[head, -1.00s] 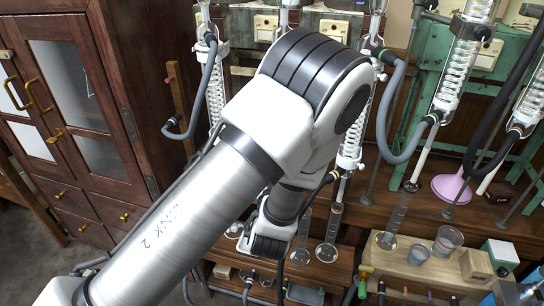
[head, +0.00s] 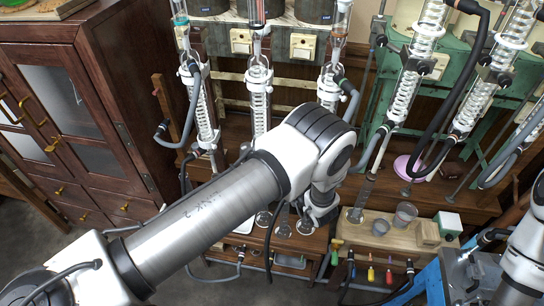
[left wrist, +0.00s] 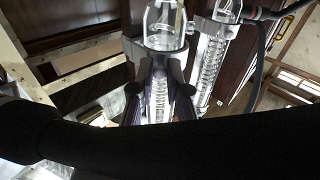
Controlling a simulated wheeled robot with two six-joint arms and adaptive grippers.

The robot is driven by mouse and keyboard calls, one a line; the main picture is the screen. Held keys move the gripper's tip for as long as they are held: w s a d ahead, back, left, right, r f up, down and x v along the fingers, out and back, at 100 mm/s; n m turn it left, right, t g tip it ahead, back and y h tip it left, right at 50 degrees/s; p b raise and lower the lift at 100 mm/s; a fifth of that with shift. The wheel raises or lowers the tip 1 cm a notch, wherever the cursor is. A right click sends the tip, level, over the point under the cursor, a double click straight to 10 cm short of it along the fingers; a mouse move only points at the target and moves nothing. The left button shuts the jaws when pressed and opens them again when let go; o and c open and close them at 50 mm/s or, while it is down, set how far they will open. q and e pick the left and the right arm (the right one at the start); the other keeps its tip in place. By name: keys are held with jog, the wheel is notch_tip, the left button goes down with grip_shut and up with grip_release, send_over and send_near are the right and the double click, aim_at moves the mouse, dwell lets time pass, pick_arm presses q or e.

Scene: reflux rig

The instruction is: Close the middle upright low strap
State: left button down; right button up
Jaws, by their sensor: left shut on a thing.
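Three upright glass condensers with inner coils hang on the rack in the head view: the left one (head: 204,108), the middle one (head: 259,95) and the right one (head: 330,88). My left forearm covers the middle one's lower end, so its low strap is hidden there. In the left wrist view my left gripper (left wrist: 160,62) has its dark fingers on either side of a coiled condenser (left wrist: 158,98), just below a clear glass bulb (left wrist: 165,24). The jaws are shut at a strap on it, whose details are hard to see. My right gripper is out of view.
A neighbouring condenser (left wrist: 209,65) with a dark hose stands close to the right of my fingers. Grey hoses (head: 192,108) hang between the condensers. A cabinet (head: 70,110) fills the left.

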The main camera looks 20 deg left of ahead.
pick_arm(q)
jog(key=shift+r, duration=0.1)
dwell(0.3)
jog(key=c, duration=1.4)
grip_release()
jog(key=shift+w, duration=0.1)
jog(key=shift+o, duration=1.2)
jog(key=shift+a, duration=0.1)
